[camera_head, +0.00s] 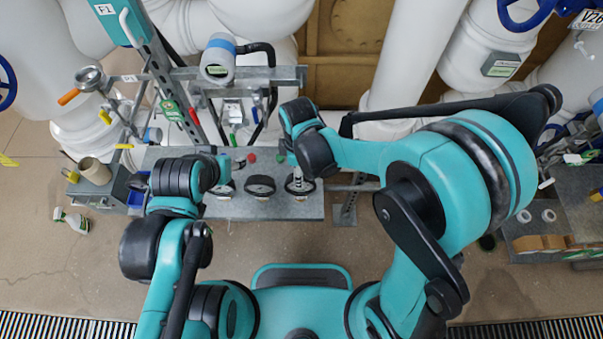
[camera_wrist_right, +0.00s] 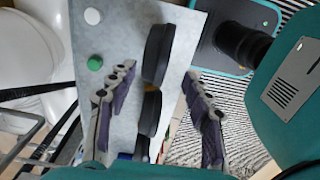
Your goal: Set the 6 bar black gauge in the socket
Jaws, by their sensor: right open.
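Black round gauges stand in a row on the grey bench (camera_head: 240,207). A middle black gauge (camera_head: 260,186) and a right one with a pale face (camera_head: 299,187) show in the head view; another is partly hidden by my left arm. No pressure marking is readable. My right gripper (camera_head: 297,173) is above the right gauge. In the right wrist view my right gripper (camera_wrist_right: 158,72) is open, with dark discs (camera_wrist_right: 158,53) and (camera_wrist_right: 149,112) seen edge-on in the gap, not gripped. I cannot pick out the socket.
A pipe rig with a metal beam (camera_head: 270,76) and valves stands behind the bench. A beaker (camera_head: 95,170) and blue bin (camera_head: 136,188) are at the left. A spray bottle (camera_head: 71,220) lies on the floor. A green cap (camera_wrist_right: 95,63) and white cap (camera_wrist_right: 92,16) sit on the bench.

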